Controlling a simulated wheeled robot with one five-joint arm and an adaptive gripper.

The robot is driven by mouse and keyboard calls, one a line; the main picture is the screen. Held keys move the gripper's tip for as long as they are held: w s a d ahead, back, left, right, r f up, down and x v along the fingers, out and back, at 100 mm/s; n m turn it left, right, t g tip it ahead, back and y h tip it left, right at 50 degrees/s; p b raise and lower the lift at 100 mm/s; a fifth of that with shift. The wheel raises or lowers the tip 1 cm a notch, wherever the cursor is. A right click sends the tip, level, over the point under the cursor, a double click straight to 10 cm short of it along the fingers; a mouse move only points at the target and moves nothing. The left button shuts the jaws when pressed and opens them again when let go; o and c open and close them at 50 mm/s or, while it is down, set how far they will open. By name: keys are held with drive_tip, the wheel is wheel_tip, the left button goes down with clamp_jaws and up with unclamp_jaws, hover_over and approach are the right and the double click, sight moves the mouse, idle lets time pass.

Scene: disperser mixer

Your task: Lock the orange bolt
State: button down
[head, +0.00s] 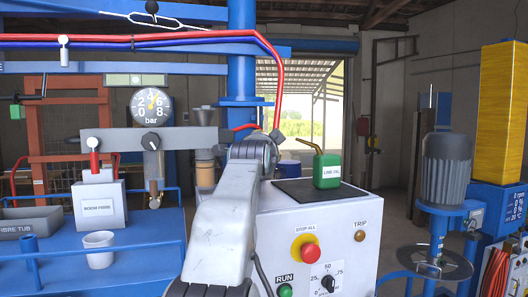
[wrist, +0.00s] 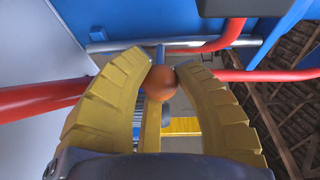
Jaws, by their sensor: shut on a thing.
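The orange bolt (wrist: 160,83) shows in the wrist view as a round orange knob in the middle. Behind it a blue rod runs up toward a grey bar near the blue surface. My gripper (wrist: 161,70) has its two yellow fingers closed around the knob, with the tips touching its sides. The head view shows my arm rising in front of the white control box, with its far end by the blue column. The gripper itself and the bolt cannot be made out there, so whether the bolt is locked cannot be told.
Red hoses (wrist: 265,75) pass close behind the fingers. In the head view, the white control box (head: 375,215) carries a green oil can (head: 327,170). A blue bench (head: 130,255) with a box and white cup stands left. A grey motor (head: 446,168) stands right.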

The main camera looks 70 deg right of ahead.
drive_tip(key=shift+r, duration=1.55)
drive_tip(key=shift+a+r, duration=0.1)
drive_tip(key=c, duration=1.4)
unclamp_jaws()
drive_tip(key=o, duration=0.5)
drive_tip(key=shift+o, duration=0.2)
drive_tip(key=shift+f, duration=0.2)
drive_tip(key=v, duration=1.1)
drive_tip(key=shift+a, duration=0.4)
drive_tip(key=shift+s, duration=0.1)
